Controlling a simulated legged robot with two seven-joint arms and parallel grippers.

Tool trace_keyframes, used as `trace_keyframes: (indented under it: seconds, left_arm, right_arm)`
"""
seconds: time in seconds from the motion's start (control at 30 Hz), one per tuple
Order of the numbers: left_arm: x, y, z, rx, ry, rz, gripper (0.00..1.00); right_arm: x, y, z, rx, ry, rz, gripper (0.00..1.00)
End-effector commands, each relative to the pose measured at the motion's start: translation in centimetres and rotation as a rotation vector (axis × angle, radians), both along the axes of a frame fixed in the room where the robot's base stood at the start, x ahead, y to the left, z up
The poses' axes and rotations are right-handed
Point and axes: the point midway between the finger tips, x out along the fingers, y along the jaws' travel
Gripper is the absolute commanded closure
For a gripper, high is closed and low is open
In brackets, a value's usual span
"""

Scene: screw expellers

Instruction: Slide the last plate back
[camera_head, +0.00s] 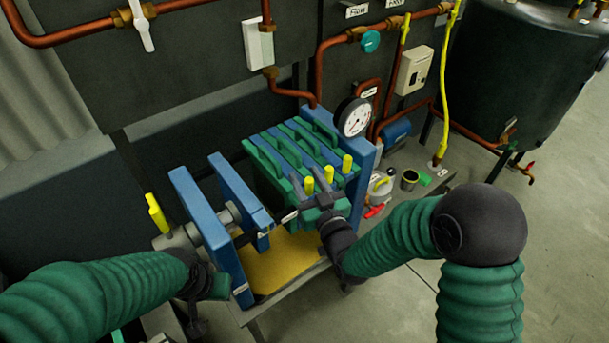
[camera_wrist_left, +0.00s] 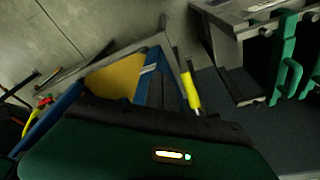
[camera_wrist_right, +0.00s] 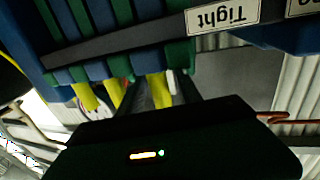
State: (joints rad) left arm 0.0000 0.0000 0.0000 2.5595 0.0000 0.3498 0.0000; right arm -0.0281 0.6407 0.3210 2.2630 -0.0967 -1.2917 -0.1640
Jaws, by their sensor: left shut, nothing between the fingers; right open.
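A pack of green and blue plates (camera_head: 283,150) stands upright in the press, against the blue end block with the gauge. The outermost plate on the left is green (camera_head: 262,165). Yellow handles (camera_head: 329,173) stick out along the pack's near side. My right gripper (camera_head: 307,197) is open at the near left end of the pack, beside the yellow handles. In the right wrist view its fingers are close to a yellow handle (camera_wrist_right: 158,90); contact cannot be told. My left gripper (camera_wrist_left: 155,92) is shut and empty, left of the blue press frame.
Two blue frame plates (camera_head: 190,205) stand left of the pack, with a gap above the yellow tray (camera_head: 290,262). A rail carries a "Tight" label (camera_wrist_right: 223,17). A pressure gauge (camera_head: 354,117) stands behind the pack.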

Motion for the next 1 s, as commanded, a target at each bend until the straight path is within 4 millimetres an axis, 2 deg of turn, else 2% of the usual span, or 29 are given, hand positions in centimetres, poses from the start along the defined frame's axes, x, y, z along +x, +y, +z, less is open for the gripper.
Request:
trace_keyframes:
  seconds: [0.1,0.37,0.7,1.0]
  left_arm:
    - [-0.02,0.0,0.17,0.0,0.001,0.0,1.0]
    - [-0.03,0.0,0.14,0.0,0.001,0.0,1.0]
    - [-0.03,0.0,0.13,0.0,0.001,0.0,1.0]
    - [-0.02,0.0,0.14,0.0,0.001,0.0,1.0]
  right_arm:
    - [0.93,0.44,0.02,0.0,0.0,0.001,0.59]
    - [1.15,0.53,-0.04,0.0,0.0,0.001,0.59]
    - [1.15,0.5,-0.05,0.0,0.0,0.0,1.0]
    - [1.13,0.49,-0.04,0.0,0.0,0.0,1.0]
